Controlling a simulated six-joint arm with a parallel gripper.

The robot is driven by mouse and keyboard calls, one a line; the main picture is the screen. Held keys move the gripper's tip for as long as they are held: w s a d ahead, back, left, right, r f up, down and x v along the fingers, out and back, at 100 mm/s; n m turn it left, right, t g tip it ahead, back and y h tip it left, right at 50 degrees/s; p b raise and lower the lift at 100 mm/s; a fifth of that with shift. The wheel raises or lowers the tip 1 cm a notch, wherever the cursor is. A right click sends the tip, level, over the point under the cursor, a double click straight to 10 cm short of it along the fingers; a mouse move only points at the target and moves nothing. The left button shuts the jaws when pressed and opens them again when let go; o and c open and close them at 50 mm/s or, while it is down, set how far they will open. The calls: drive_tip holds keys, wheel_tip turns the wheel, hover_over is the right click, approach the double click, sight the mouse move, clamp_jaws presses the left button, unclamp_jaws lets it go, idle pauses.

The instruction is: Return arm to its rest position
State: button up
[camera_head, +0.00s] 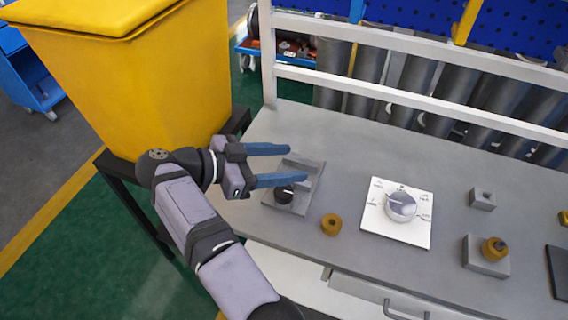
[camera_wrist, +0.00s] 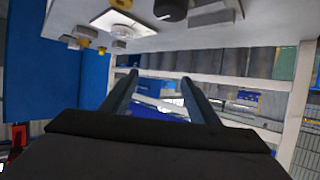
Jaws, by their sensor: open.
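My gripper (camera_head: 298,164) is open, with two blue fingers spread apart and nothing between them. In the head view it is over the left end of the grey workbench (camera_head: 338,160), above a grey fixture (camera_head: 312,187) that has a black round part (camera_head: 284,194) on it. The fingers hide some of the fixture. In the wrist view the gripper (camera_wrist: 157,77) points towards rails and shelving, with the bench showing upside down at the top. The black round part (camera_wrist: 170,9) also shows there.
A brass ring (camera_head: 331,224), a white dial plate (camera_head: 397,212), a grey block (camera_head: 482,199) and a block with a brass part (camera_head: 486,256) stand to the right. A yellow bin (camera_head: 130,75) is close behind my arm. White rails (camera_head: 400,97) border the bench's back.

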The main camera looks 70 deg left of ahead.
idle(0.3)
